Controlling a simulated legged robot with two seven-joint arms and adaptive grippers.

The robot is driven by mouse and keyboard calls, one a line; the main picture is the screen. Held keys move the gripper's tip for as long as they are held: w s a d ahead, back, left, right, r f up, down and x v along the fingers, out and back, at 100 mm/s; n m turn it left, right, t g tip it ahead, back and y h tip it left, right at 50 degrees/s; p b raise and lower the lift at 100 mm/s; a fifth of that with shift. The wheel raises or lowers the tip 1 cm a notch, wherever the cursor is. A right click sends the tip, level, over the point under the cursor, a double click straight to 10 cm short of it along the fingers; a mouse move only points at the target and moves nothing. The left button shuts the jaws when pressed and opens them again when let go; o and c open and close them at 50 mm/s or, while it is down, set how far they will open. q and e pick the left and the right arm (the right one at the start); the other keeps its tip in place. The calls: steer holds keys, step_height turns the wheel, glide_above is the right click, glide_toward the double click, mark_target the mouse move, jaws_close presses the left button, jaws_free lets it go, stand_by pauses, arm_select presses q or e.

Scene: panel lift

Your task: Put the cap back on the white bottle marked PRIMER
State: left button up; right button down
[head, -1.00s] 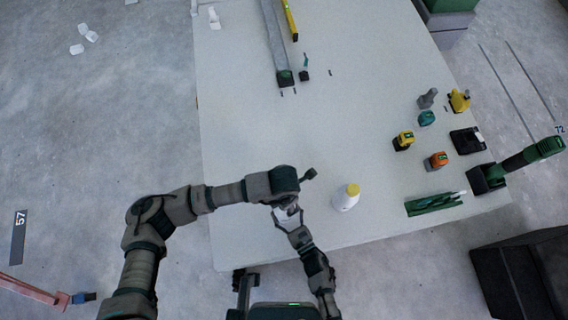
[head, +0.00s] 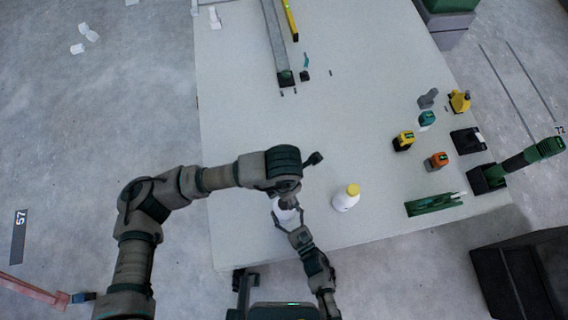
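A white bottle (head: 283,213) is at the front of the table, partly hidden under my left wrist. Its top is hidden and no marking on it can be read. My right gripper (head: 287,224) comes from below in the picture, with its fingers around the bottle's near side. My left gripper (head: 286,193) points down over the bottle; its fingertips are mostly hidden by the wrist, and I cannot see a cap in it. A second white bottle (head: 345,200) with a yellow cap on stands upright to the right, apart from both grippers. Its label cannot be read.
The pale table (head: 260,120) is clear in the middle. To the right are a green rack (head: 434,204), an orange tool (head: 436,161), a yellow one (head: 403,140) and a green drill (head: 500,175). A long grey bar (head: 275,40) lies at the back.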

stand_by(0.3)
jaws_free()
steer(key=v, duration=1.2)
stand_by(0.4)
